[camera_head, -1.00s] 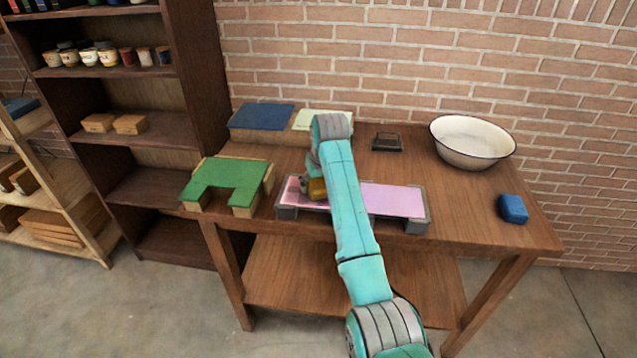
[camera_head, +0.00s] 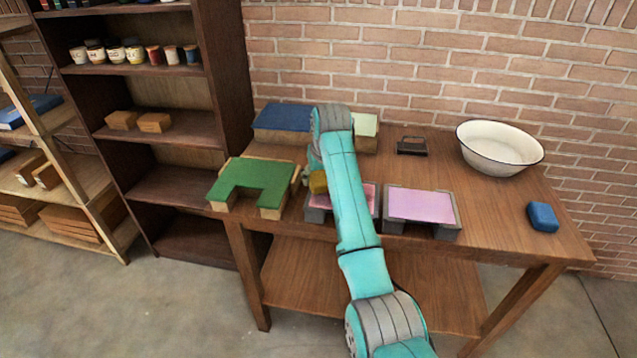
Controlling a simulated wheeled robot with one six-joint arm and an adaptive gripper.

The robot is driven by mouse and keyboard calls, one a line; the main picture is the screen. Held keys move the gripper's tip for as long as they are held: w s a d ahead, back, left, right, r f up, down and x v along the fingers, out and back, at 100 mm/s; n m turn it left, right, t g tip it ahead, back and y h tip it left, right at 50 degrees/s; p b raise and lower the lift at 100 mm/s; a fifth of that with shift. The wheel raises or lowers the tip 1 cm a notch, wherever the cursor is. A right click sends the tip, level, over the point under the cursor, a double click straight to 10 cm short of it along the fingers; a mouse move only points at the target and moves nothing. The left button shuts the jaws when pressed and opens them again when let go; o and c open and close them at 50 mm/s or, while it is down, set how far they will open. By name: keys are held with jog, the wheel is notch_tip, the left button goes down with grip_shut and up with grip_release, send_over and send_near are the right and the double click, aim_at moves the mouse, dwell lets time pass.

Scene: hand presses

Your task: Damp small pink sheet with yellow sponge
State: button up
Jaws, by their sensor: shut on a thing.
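The yellow sponge (camera_head: 318,182) is in my gripper (camera_head: 312,176), which is mostly hidden by my arm. The sponge is low over the left end of a pink sheet (camera_head: 367,196) on a grey stand; whether they touch is hard to tell. My arm covers the middle of this sheet, and its visible parts look a deeper pink than the sheet beside it. A paler pink sheet (camera_head: 421,205) lies on a second grey stand (camera_head: 449,232) just to the right. I cannot tell from size alone which sheet is the small one.
A green-topped stand (camera_head: 254,178) is close left of the gripper. A blue-topped block (camera_head: 284,118) and a pale green one (camera_head: 365,125) stand behind. A dark handled object (camera_head: 412,147), a white basin (camera_head: 499,148) and a blue sponge (camera_head: 543,217) are to the right.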

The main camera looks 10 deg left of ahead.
jog(key=shift+a+r, duration=0.15)
jog(key=shift+r, duration=2.8)
jog(key=shift+s, duration=0.1)
